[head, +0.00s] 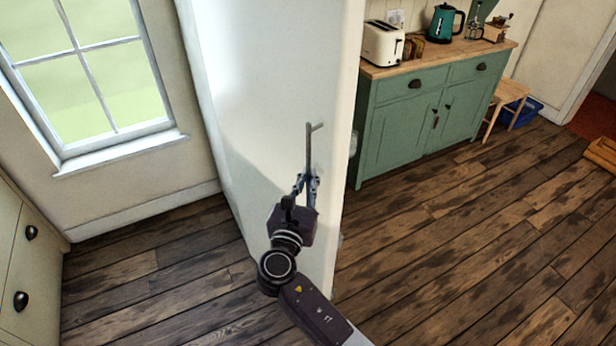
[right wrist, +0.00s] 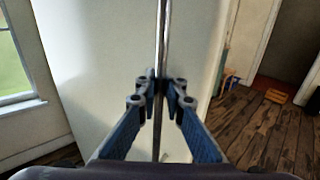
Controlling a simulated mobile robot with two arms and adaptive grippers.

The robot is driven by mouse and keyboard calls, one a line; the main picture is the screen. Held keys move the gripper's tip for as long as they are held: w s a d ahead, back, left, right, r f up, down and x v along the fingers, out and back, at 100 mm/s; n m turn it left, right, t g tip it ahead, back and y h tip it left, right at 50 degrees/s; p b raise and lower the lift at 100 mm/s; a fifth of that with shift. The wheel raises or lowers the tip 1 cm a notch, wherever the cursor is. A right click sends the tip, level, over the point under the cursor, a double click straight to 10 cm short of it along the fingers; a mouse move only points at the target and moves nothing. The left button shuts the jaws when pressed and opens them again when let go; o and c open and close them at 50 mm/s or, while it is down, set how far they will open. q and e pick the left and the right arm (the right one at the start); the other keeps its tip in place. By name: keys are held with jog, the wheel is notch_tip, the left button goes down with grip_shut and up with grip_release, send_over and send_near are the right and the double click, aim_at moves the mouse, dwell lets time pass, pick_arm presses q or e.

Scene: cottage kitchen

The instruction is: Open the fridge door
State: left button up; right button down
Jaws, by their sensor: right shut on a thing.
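The fridge door (head: 270,70) is a tall cream panel in the middle of the head view, and it fills much of the right wrist view (right wrist: 100,70). Its handle (head: 309,143) is a thin grey upright bar; it also runs down the middle of the right wrist view (right wrist: 160,40). My right gripper (head: 307,184) is shut around the lower part of the handle, with a finger on each side (right wrist: 160,90). The door stands out into the room, angled to the window wall. The fridge's inside is hidden. My left gripper is out of view.
A green cabinet (head: 405,135) with a toaster (head: 383,43) and a teal kettle (head: 444,22) stands behind, right of the door. A window (head: 85,75) and cream drawers (head: 25,255) are at the left.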

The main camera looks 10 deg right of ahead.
jog(key=shift+d+f, duration=0.1)
jog(key=c, duration=2.1)
grip_release()
jog(key=shift+s, duration=0.3)
jog(key=v, duration=1.1)
jog(key=shift+s, duration=0.35)
